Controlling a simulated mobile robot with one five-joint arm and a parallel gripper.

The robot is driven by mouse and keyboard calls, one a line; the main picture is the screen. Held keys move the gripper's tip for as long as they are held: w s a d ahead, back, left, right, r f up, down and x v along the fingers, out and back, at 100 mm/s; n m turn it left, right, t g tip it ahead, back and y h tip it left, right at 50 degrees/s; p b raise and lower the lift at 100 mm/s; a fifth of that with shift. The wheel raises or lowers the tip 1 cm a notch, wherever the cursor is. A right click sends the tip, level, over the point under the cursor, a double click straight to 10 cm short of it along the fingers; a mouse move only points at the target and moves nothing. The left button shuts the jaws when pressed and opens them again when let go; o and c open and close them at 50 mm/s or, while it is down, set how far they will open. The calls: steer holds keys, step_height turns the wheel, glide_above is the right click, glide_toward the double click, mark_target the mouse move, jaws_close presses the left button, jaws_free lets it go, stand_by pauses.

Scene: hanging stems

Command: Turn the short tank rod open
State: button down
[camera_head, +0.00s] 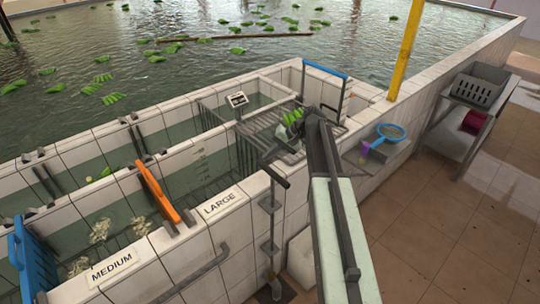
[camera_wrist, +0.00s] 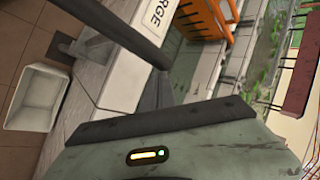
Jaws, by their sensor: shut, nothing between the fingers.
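A dark grey rod (camera_head: 270,207) stands upright against the tank's outer wall by the LARGE label, held by brackets. Its bent handle (camera_head: 277,179) is at the top, near the wall's rim. In the wrist view a thick dark bar (camera_wrist: 125,30), apparently this handle, crosses the upper left close to the camera. My gripper (camera_wrist: 152,95) is shut and empty, close to the bar's end; I cannot tell whether they touch. In the head view my arm reaches over the wall, and the fingers are hard to make out beside the rack.
An orange gate (camera_head: 158,190) and a blue gate (camera_head: 33,262) stand in the channels. A white bin (camera_wrist: 38,97) stands on the floor. Floor at right is clear.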

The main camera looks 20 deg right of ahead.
steer(key=w+d+r+p, duration=0.3)
steer(key=d+r+p, duration=0.5)
steer(key=d, duration=0.2)
steer(key=shift+w+r, duration=0.15)
steer(key=shift+w, duration=0.25)
steer(key=shift+a, duration=0.1)
